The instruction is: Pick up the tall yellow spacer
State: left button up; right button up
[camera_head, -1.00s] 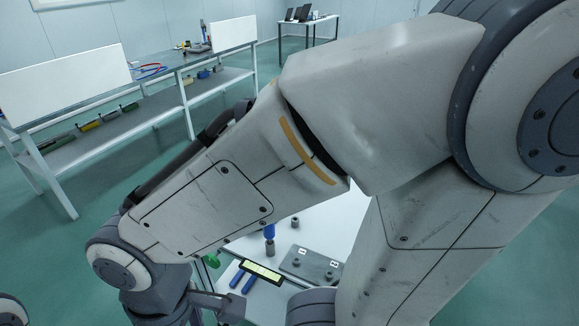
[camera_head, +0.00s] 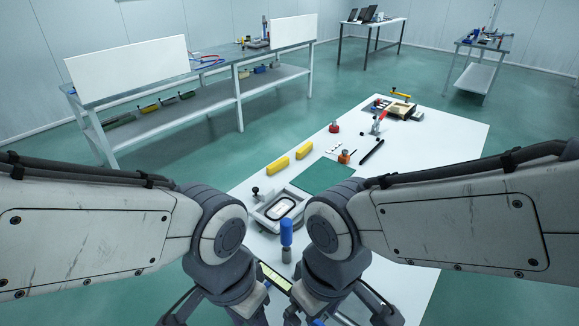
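Two yellow blocks lie on the white table: one nearer (camera_head: 277,166) and one a little farther back and to the right (camera_head: 304,150). They look alike in size from here, and I cannot tell which is the tall spacer. A small yellow item (camera_head: 401,93) is at the table's far end. My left gripper (camera_head: 252,305) and my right gripper (camera_head: 298,308) are low at the bottom of the picture, well short of the yellow blocks. My wrists and the picture edge hide most of both, so their opening does not show.
A grey fixture with a black ring seal (camera_head: 283,208) stands in front of the yellow blocks, beside a green mat (camera_head: 323,176). A blue-handled tool (camera_head: 286,236) stands upright between my wrists. A red item (camera_head: 334,128) and a dark rod (camera_head: 371,152) lie farther back.

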aim_at(280, 164)
jog(key=u, duration=0.05)
jog(key=k, duration=0.5)
jog(key=u, duration=0.75)
jog(key=i, duration=0.35)
jog(key=u, duration=0.8)
jog(key=i, duration=1.35)
jog(key=z, duration=1)
jog(key=i, duration=0.7)
jog(key=z, duration=0.75)
